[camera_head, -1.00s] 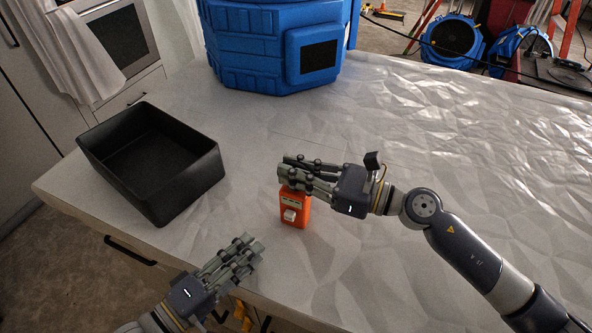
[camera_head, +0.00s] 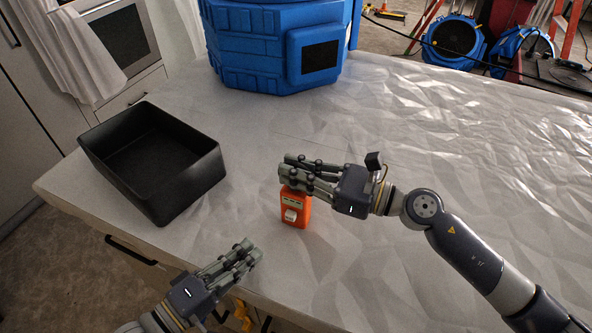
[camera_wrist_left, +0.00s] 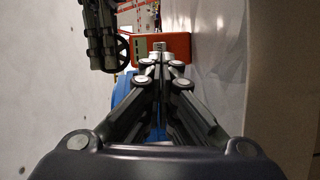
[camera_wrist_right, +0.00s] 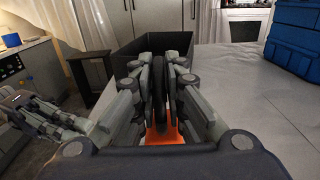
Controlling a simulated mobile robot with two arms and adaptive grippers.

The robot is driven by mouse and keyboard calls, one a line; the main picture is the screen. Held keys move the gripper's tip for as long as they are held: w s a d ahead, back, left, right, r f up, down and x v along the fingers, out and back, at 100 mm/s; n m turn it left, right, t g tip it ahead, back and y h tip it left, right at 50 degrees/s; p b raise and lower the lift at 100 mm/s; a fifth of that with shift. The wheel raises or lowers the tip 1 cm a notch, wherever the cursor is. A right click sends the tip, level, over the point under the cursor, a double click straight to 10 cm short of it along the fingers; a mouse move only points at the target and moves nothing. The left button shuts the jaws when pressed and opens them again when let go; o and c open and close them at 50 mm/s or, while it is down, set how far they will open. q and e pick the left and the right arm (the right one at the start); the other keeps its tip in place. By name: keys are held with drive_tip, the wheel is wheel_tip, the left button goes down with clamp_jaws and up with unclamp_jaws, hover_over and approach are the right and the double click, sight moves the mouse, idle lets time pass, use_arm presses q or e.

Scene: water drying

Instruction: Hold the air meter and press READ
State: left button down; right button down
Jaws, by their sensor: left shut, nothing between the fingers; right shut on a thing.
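The air meter (camera_head: 294,211) is an orange box with a white button or panel on its front, upright on the white-covered counter in the head view. My right gripper (camera_head: 284,176) is shut on its upper part. In the right wrist view the orange body (camera_wrist_right: 163,132) shows between and below the fingers. My left gripper (camera_head: 254,249) is shut and empty, in front of the meter and lower left of it, apart from it. In the left wrist view the meter (camera_wrist_left: 178,46) appears beyond my closed fingertips. Any READ lettering is too small to make out.
An empty black bin (camera_head: 119,184) stands on the counter to the left. A large blue machine (camera_head: 240,45) stands at the back. The wrinkled white sheet (camera_head: 470,150) covers the counter's clear right side. The counter's front edge runs close to my left gripper.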

sight(291, 216)
idle(0.7)
use_arm(q)
drive_tip(key=shift+w+a+f+n+y, duration=0.2)
drive_tip(key=shift+w+f+n+y, duration=0.05)
drive_tip(key=shift+f+n+y, duration=0.05)
drive_tip(key=shift+w+a+f+n+g, duration=0.1)
drive_tip(key=shift+w+f+n+g, duration=0.15)
drive_tip(key=shift+f+n+g, duration=0.3)
drive_tip(key=shift+s+d+f+n+g, duration=0.2)
drive_tip(key=shift+f+n+g, duration=0.2)
drive_tip(key=shift+g, duration=0.25)
drive_tip(key=shift+s+d+g, duration=0.25)
drive_tip(key=shift+g, duration=0.15)
drive_tip(key=s+d+r+g+h, duration=0.2)
drive_tip(key=shift+s+n+g, duration=0.25)
drive_tip(key=shift+s+g, duration=0.15)
drive_tip(key=shift+s+d+r+g+h, duration=0.35)
drive_tip(key=shift+s+r+g+h, duration=0.05)
drive_tip(key=shift+s+r, duration=0.1)
drive_tip(key=shift+w, duration=0.1)
drive_tip(key=shift+w+d, duration=0.55)
drive_tip(key=shift+w, duration=0.75)
drive_tip(key=shift+w+d, duration=0.6)
drive_tip(key=shift+w, duration=0.75)
drive_tip(key=shift+w+d, duration=0.55)
drive_tip(key=shift+w, duration=0.75)
